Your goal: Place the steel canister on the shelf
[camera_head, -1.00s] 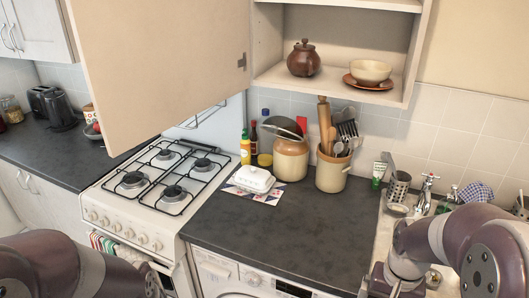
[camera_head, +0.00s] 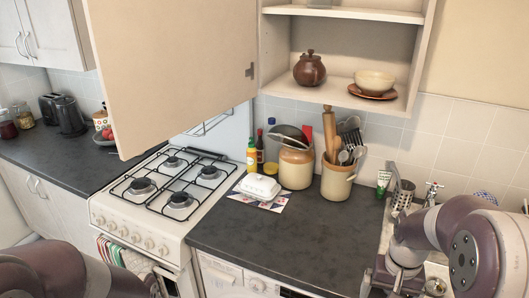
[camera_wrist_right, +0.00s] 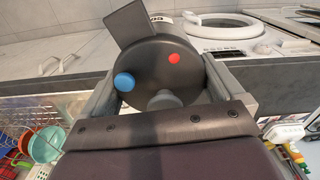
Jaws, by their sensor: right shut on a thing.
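The open wall cupboard has a shelf (camera_head: 338,92) holding a brown lidded pot (camera_head: 309,69) and a cream bowl (camera_head: 375,80) on a saucer. In the right wrist view my right gripper (camera_wrist_right: 160,84) is shut on a dark round-ended thing (camera_wrist_right: 150,65), which I take as the canister. Its end shows a blue dot, a red dot and a flat dark plate. The rest of its body is mostly hidden. In the head view my right arm is at lower right and the canister is not visible. My left arm shows at lower left, its gripper out of view.
The cupboard door (camera_head: 170,70) stands open to the left, above the gas hob (camera_head: 172,180). The worktop's front is clear.

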